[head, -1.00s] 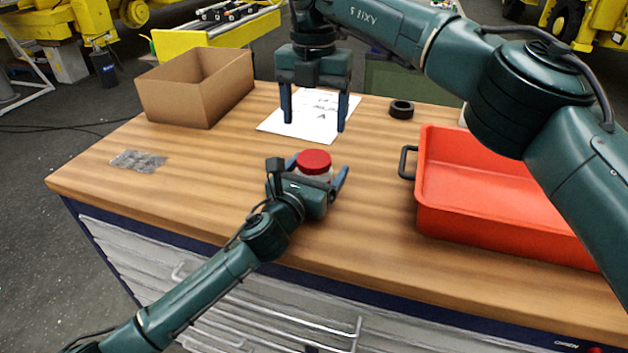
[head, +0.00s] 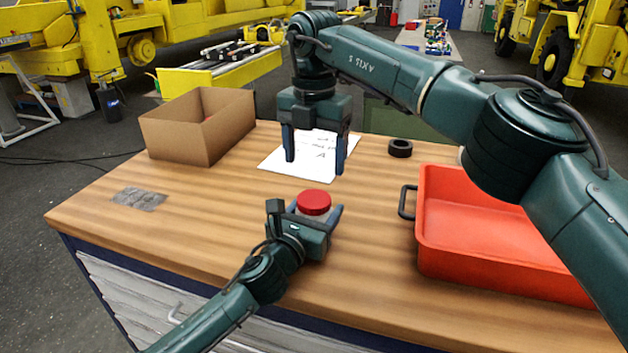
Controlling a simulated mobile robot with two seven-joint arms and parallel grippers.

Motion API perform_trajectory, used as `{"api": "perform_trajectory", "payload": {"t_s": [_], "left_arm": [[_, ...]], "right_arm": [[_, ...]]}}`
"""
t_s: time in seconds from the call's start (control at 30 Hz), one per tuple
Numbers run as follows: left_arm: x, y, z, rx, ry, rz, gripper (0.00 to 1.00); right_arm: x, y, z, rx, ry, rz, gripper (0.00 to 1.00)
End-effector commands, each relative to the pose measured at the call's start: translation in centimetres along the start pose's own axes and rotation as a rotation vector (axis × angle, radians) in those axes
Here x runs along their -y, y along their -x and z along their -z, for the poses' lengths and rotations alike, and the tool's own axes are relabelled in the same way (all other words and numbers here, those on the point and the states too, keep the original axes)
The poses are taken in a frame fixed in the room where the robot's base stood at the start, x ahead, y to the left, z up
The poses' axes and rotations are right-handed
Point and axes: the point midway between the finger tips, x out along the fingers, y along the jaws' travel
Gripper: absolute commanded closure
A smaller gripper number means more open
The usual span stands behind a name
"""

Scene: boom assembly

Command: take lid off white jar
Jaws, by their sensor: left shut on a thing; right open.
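The white jar (head: 312,214) stands upright on the wooden table, mostly hidden by my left gripper. Its red lid (head: 314,202) is on top of it. My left gripper (head: 319,217) is shut around the jar's body from the near side, below the lid. My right gripper (head: 315,170) points down with its fingers apart and nothing between them. It is above and behind the jar, in front of the paper sheet in the picture, and apart from the lid.
A red tray (head: 500,267) with a dark handle is at the right. A cardboard box (head: 180,138) stands at the back left. A black ring (head: 400,148) and a paper sheet (head: 278,163) lie at the back. A grey patch (head: 140,198) lies at left; the wood around it is clear.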

Motion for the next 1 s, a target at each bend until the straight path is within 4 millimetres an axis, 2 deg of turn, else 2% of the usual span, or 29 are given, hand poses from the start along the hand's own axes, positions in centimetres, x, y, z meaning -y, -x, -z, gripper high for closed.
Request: {"api": "perform_trajectory", "payload": {"t_s": [0.4,0.6,0.7,0.87,1.0], "left_arm": [[0.0,0.0,0.1,-0.001,0.000,0.000,1.00],[0.0,0.0,0.1,-0.001,0.000,0.000,1.00],[0.0,0.0,0.1,-0.001,0.000,0.000,1.00],[0.0,0.0,0.1,-0.001,0.000,0.000,1.00],[0.0,0.0,0.1,-0.001,0.000,0.000,1.00]], "right_arm": [[0.0,0.3,0.0,0.001,-0.867,0.000,0.24],[0.0,0.4,0.0,0.001,-1.220,0.000,0.24],[0.0,0.5,0.0,0.001,-1.332,0.000,0.24],[0.0,0.2,0.0,0.001,-1.420,0.001,0.24],[0.0,-1.1,0.0,0.000,-1.430,0.003,0.24]]}}
